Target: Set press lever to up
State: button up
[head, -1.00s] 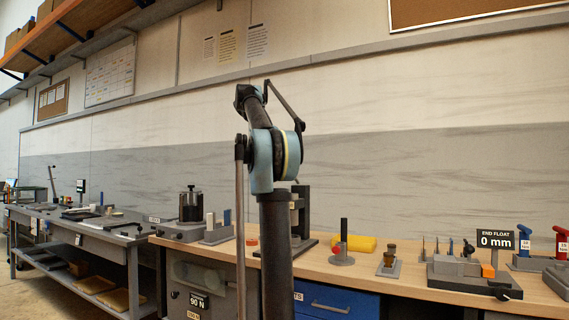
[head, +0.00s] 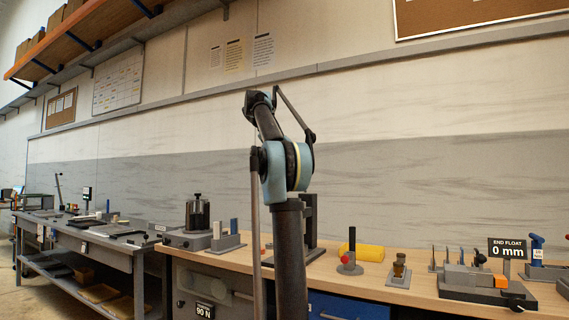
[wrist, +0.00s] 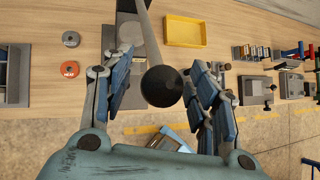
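The press lever (wrist: 151,38) shows in the wrist view as a grey rod ending in a black ball knob (wrist: 162,86). It runs from the top edge down towards the camera, so its exact angle is hard to tell. My gripper (wrist: 162,78) is open, with one blue-padded finger on each side of the knob and visible gaps between. In the head view the dark press frame (head: 310,220) stands on the wooden bench, partly hidden behind my arm. The gripper is not visible there.
Two discs, one orange-red (wrist: 69,69), lie left of the press in the wrist view. A grey bench (head: 105,246) stands further left.

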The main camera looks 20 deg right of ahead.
jog(key=shift+s, duration=0.1)
jog(key=v, duration=0.7)
jog(key=shift+a, duration=0.15)
dwell(0.6)
jog(key=s+a+f+m+y, duration=0.2)
jog(key=s+f+m, duration=0.6)
jog(key=s+f, duration=0.6)
jog(key=s+a+f+m+y, duration=0.3)
jog(key=s+f, duration=1.2)
jog(key=f, duration=1.4)
jog(key=s+a+f+m+y, duration=0.2)
jog(key=s+a+f+m, duration=0.4)
jog(key=s+f+m, duration=0.8)
notch_tip(320, 180, down, 9)
jog(key=shift+s+r+g, duration=0.2)
jog(key=shift+s+g, duration=0.05)
jog(key=shift+g, duration=0.05)
